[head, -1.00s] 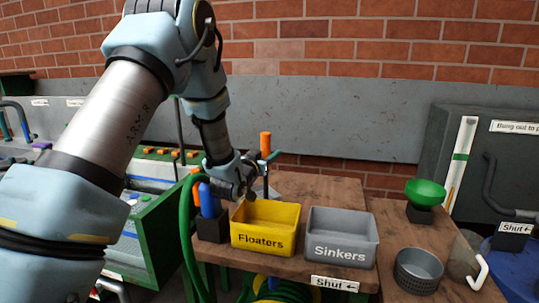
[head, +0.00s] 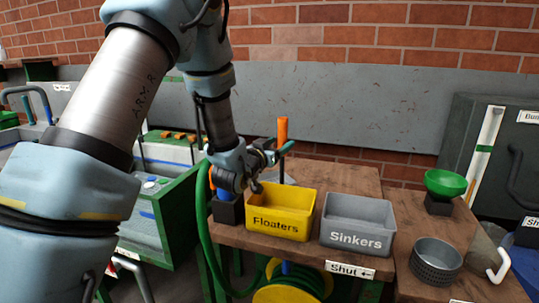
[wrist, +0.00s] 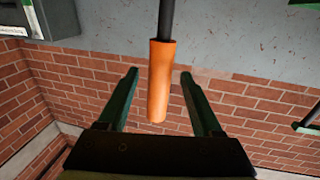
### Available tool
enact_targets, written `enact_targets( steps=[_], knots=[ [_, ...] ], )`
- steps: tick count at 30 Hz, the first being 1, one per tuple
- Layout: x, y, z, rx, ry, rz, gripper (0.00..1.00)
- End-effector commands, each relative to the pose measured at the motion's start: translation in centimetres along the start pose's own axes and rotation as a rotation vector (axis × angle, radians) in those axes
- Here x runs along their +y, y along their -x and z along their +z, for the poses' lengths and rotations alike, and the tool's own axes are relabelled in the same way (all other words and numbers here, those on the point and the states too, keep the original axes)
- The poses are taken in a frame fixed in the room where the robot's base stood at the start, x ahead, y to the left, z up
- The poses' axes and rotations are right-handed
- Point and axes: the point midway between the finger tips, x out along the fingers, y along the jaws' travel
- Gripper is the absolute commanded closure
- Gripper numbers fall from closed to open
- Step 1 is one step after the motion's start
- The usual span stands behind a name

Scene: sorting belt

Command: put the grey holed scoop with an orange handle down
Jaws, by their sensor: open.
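The orange handle (head: 282,130) of the scoop stands upright behind the yellow Floaters bin, with a dark shaft below it. The wrist view shows the handle (wrist: 160,80) and part of its shaft; the scoop's holed head is out of sight in both views. My gripper (head: 280,152) is beside the handle, behind and above the yellow bin. In the wrist view my gripper (wrist: 158,76) is open, with one green finger on each side of the handle and gaps visible between them.
The yellow Floaters bin (head: 281,226) and grey Sinkers bin (head: 357,240) stand on the wooden table. A black holder (head: 229,212) with a blue-handled tool is left of them. A green bowl (head: 446,183) and a grey perforated basket (head: 436,263) are at right.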

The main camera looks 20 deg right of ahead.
Motion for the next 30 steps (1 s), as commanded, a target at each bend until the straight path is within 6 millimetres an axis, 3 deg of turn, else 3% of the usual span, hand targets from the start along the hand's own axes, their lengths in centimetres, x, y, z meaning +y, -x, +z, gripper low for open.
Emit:
enact_targets(
  steps=[6, 12, 30],
  knots=[
    [0.0, 4.4, 0.2, 0.0, -0.001, -0.001, 0.33],
    [-0.1, 6.5, 0.1, 0.0, -0.001, -0.002, 0.33],
    [0.0, 6.9, 0.0, 0.0, -0.001, 0.0, 0.33]
  ],
)
